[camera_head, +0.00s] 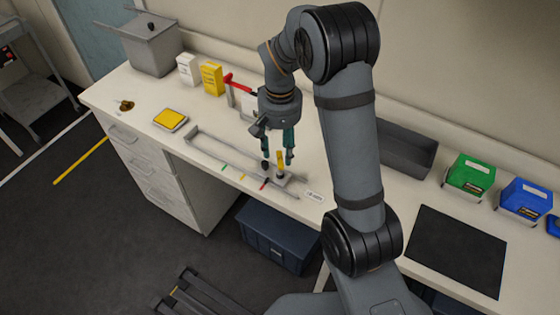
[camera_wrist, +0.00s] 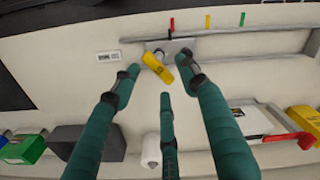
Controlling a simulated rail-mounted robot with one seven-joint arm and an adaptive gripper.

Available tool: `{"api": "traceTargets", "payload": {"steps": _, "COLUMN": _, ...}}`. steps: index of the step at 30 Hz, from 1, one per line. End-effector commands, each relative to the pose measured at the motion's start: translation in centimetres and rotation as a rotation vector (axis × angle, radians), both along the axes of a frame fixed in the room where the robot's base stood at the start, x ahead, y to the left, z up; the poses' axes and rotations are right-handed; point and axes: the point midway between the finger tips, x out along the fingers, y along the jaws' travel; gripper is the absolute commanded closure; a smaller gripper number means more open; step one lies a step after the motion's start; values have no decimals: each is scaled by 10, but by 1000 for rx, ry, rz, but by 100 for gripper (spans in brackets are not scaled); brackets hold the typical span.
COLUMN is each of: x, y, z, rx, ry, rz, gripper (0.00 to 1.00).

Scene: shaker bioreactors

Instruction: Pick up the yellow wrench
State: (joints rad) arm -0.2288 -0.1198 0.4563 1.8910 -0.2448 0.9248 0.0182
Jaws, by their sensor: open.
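The yellow wrench (camera_head: 280,158) stands roughly upright at a small grey holder (camera_head: 281,178) on the bench, near the right end of a long rack. In the wrist view the yellow wrench (camera_wrist: 157,68) shows between the fingertips, slanted, with the grey holder (camera_wrist: 172,46) behind it. My gripper (camera_head: 277,161) points down over the holder with its dark teal fingers spread. In the wrist view my gripper (camera_wrist: 160,76) is open, with fingers on both sides of the wrench and a third one below. I cannot tell whether any finger touches it.
The long grey rack (camera_head: 215,152) has small green, yellow and red markers along its front. A white label (camera_head: 314,196) lies just right of it. A red-handled item (camera_head: 238,82) and yellow box (camera_head: 212,77) stand behind. A grey bin (camera_head: 402,152) is to the right.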

Motion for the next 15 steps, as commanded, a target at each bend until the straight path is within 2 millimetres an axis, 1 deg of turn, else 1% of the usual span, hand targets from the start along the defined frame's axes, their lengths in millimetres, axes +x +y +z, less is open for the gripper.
{"api": "traceTargets", "payload": {"steps": 5, "x": -4, "y": -6, "z": -22, "rx": -2, "ry": 8, "rz": -2, "gripper": 56}}
{"api": "traceTargets", "payload": {"steps": 9, "x": -4, "y": -6, "z": -41, "rx": -2, "ry": 6, "rz": -2, "gripper": 56}}
{"api": "traceTargets", "payload": {"steps": 12, "x": -3, "y": -6, "z": -47, "rx": 0, "ry": 3, "rz": -2, "gripper": 56}}
{"api": "traceTargets", "payload": {"steps": 15, "x": -3, "y": -5, "z": -48, "rx": 0, "ry": 1, "rz": -2, "gripper": 56}}
